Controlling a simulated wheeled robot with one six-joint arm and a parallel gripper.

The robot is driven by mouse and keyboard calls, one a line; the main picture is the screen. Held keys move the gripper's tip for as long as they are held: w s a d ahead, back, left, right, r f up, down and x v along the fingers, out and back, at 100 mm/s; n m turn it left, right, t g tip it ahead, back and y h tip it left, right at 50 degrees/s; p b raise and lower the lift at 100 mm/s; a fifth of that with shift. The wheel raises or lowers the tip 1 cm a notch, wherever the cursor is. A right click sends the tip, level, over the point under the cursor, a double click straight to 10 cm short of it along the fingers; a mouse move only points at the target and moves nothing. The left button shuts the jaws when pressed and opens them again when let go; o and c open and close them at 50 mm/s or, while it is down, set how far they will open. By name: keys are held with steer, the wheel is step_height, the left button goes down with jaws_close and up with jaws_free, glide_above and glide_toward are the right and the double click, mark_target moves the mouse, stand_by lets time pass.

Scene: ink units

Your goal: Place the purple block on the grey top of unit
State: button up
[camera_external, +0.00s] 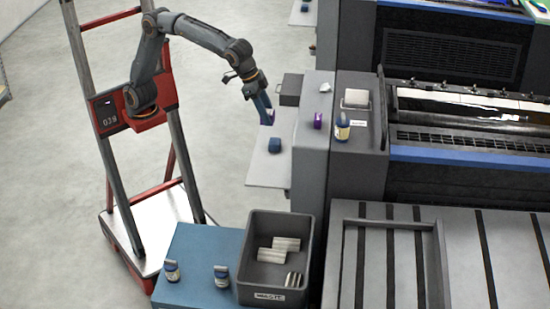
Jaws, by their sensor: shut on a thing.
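My gripper (265,113) points down over the white side shelf (268,172) and is shut on a small purple block (268,119). Only part of the block shows between the fingers. I cannot tell whether it touches the shelf or hangs just above it. The grey top of the unit (315,100) is just right of my gripper. Another purple piece (318,120) stands on that grey top.
A dark blue block (275,145) lies on the shelf, close to my gripper. A dark box (290,89) is behind it. A crumpled white piece (325,87) and a bottle (342,130) stand on the unit. A waste bin (245,288) sits in front.

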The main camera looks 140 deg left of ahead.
steer(key=s+a+p, duration=0.3)
steer(key=s+a, duration=0.2)
steer(key=a, duration=0.8)
steer(key=s+a+n+p, duration=0.1)
steer(key=s+a+p, duration=0.3)
steer(key=a, duration=0.9)
steer(key=s+a+p, duration=0.1)
steer(key=s+a, duration=0.6)
steer(key=a, duration=0.6)
steer(key=f+p, duration=0.1)
steer(key=f, duration=0.4)
steer(key=f+p, duration=0.1)
steer(key=f, duration=0.4)
steer(key=f+p, duration=0.1)
steer(key=f, duration=0.4)
steer(key=shift+w+a+f+p, duration=0.1)
steer(key=shift+a+f+p, duration=0.2)
steer(key=shift+a, duration=0.05)
steer(key=shift+f, duration=0.2)
steer(key=o, duration=1)
steer(key=shift+o, duration=0.2)
steer(key=shift+r, duration=0.1)
